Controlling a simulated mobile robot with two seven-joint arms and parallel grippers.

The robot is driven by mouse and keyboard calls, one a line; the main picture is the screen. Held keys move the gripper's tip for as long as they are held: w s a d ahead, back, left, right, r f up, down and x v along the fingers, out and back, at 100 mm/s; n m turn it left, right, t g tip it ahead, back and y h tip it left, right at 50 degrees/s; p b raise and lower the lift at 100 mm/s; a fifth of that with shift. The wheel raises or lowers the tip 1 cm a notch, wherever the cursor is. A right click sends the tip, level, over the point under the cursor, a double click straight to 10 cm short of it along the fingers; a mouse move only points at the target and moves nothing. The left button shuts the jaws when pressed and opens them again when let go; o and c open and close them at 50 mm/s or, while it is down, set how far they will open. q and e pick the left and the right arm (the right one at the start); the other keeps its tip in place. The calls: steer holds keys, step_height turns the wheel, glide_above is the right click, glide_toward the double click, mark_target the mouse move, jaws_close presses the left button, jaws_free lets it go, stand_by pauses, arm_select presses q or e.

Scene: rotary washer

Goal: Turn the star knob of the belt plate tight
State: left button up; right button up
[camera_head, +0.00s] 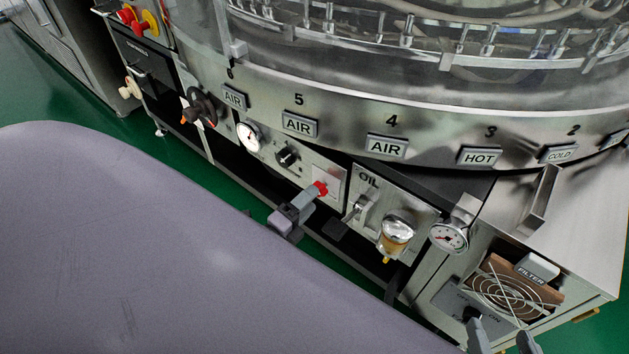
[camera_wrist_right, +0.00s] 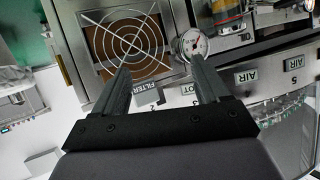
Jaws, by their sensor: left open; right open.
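The machine front carries several knobs in the head view. A dark lobed knob (camera_head: 200,107) with an orange part is at the left, a small black knob (camera_head: 287,156) is by the pressure gauge, and a red knob-like part (camera_head: 320,188) is by a pale square plate. I cannot tell which one is the star knob of the belt plate. My left gripper (camera_head: 309,196) appears edge-on beside the red part; contact is unclear. My right gripper (camera_head: 501,338) is open and empty in front of the filter unit. Its two fingers also show in the right wrist view (camera_wrist_right: 163,72).
A filter (camera_head: 512,290) with a wire guard, a round gauge (camera_head: 449,236) and an oil cup (camera_head: 396,234) stand out at the right. Label plates line the curved rim. Part of my own body covers the lower left. Green floor shows at the left.

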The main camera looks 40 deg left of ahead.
arm_select(q)
steer(key=s, duration=0.3)
steer(key=shift+s+a+p, duration=0.15)
steer(key=shift+s+p, duration=0.15)
steer(key=shift+s, duration=0.1)
arm_select(e)
steer(key=shift+s+d+f+h, duration=0.25)
steer(key=shift+s+d+h, duration=0.05)
steer(key=shift+s+d, duration=0.15)
